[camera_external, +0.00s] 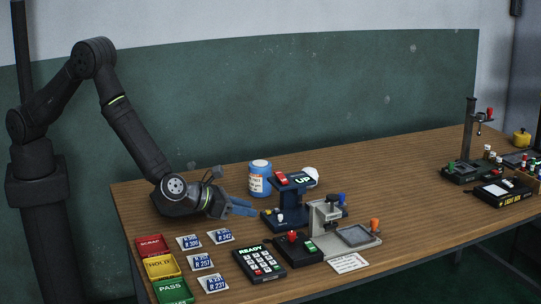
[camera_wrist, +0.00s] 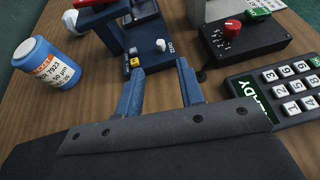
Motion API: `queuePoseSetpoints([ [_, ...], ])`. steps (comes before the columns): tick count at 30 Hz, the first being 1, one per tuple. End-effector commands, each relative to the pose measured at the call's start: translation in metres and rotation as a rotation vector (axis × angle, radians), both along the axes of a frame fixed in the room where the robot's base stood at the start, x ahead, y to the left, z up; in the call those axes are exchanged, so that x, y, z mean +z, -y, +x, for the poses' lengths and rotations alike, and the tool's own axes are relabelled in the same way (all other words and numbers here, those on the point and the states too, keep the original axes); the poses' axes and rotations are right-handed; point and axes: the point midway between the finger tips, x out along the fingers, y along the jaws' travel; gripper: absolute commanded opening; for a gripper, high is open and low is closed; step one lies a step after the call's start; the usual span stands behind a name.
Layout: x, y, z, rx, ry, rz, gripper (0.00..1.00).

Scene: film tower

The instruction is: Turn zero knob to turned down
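The blue gauge stand (camera_external: 287,214) with an "UP" display stands on the table, right of my gripper (camera_external: 243,207). In the wrist view its blue base (camera_wrist: 148,52) lies just beyond my fingertips. A small white knob (camera_wrist: 160,44) sits on that base beside tiny lettering that looks like "ZERO". A yellow button (camera_wrist: 134,62) is left of it. Which way the knob is turned is too small to tell. My gripper (camera_wrist: 160,78) has its two blue fingers apart with nothing between them. The fingertips appear close to the base; contact cannot be told.
A black box with a red knob (camera_wrist: 232,27) and a keypad (camera_external: 260,264) are to the right. Labels and coloured trays (camera_external: 163,267) lie in front. The table's right middle is fairly clear.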

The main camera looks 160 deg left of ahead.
Motion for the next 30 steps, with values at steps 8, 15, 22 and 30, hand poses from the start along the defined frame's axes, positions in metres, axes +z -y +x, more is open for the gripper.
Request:
queuePoseSetpoints([
  [8,-0.023,-0.053,0.004,0.003,-0.001,0.000,0.35],
  [15,-0.031,-0.074,0.007,0.002,0.000,0.000,0.35],
  [22,-0.032,-0.077,0.008,0.001,0.000,0.000,0.35],
  [30,-0.032,-0.076,0.008,0.001,0.000,0.000,0.04],
])
